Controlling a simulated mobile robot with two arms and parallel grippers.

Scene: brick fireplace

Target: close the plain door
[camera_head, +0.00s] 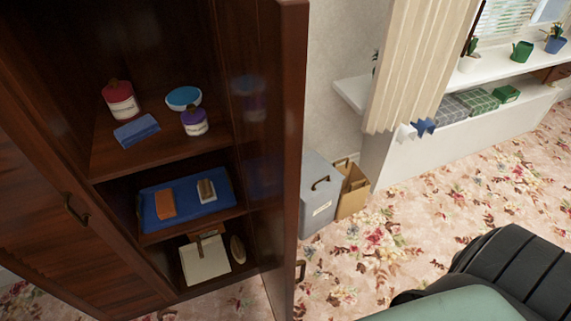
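The plain door (292,130) of the dark brown wooden cabinet stands open on the cabinet's right side. I see it nearly edge-on, with its glossy inner face turned towards the shelves. A small handle (300,270) shows low on its outer side. The other door (75,250), on the left, has slats on its lower part and a dark metal handle (75,208); it appears shut. Neither of my grippers is in view, so their state and their distance from the door are hidden.
The open shelves hold a red jar (121,100), a blue bowl (183,98), a purple jar (194,121), folded blue cloth (136,132) and a blue tray (150,220). A grey box (318,195) stands beyond the door. Flowered carpet (370,255) lies clear to its right.

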